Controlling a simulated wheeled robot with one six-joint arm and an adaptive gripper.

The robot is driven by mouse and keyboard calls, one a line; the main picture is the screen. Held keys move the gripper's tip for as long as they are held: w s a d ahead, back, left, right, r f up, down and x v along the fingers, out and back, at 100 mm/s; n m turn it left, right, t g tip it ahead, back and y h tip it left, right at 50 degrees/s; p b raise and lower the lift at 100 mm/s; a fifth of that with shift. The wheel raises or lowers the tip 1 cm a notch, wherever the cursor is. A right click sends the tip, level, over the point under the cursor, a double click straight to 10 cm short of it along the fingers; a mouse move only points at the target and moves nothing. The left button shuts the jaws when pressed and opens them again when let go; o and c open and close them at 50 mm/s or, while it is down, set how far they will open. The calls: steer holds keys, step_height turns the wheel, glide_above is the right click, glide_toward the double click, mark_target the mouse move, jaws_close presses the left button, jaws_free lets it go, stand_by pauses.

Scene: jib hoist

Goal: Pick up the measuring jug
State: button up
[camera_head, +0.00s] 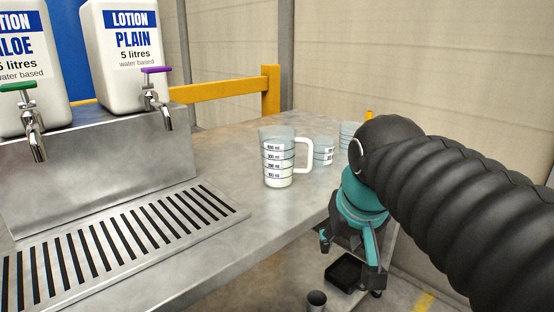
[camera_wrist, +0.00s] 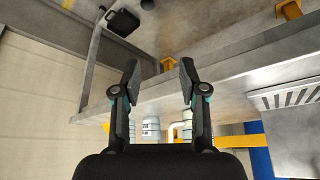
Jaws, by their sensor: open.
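The measuring jug (camera_head: 277,165) is clear with dark level bands, white labels and a white handle. It stands upright on the steel bench (camera_head: 240,157), handle pointing right. My gripper (camera_head: 347,262) is open and empty, off the bench's right edge, to the right of the jug and nearer the camera. In the wrist view, which looks upside down, my gripper (camera_wrist: 159,64) has its two fingers spread with nothing between the tips. The jug's white handle (camera_wrist: 173,129) shows low there, and my right-hand finger hides most of the jug's body.
Two more clear graduated vessels (camera_head: 324,151) stand behind the jug, to its right. Two lotion containers with taps (camera_head: 125,45) sit on a steel stand at left, above a slotted drain (camera_head: 120,245). A yellow rail (camera_head: 230,93) runs behind. A black tray (camera_head: 343,272) is below the bench.

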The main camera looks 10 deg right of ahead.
steer(key=m+b, duration=0.1)
steer(key=m, duration=0.1)
glide_toward(310, 155)
steer(key=shift+g+h, duration=0.4)
steer(key=b+x, duration=0.1)
steer(key=x, duration=0.2)
steer(key=b+x, duration=0.1)
steer(key=x, duration=0.3)
steer(key=b+x, duration=0.1)
steer(key=x, duration=0.2)
steer(key=shift+w+a+f, duration=0.3)
steer(key=shift+w, duration=0.2)
steer(key=shift+c, duration=0.2)
jaws_close()
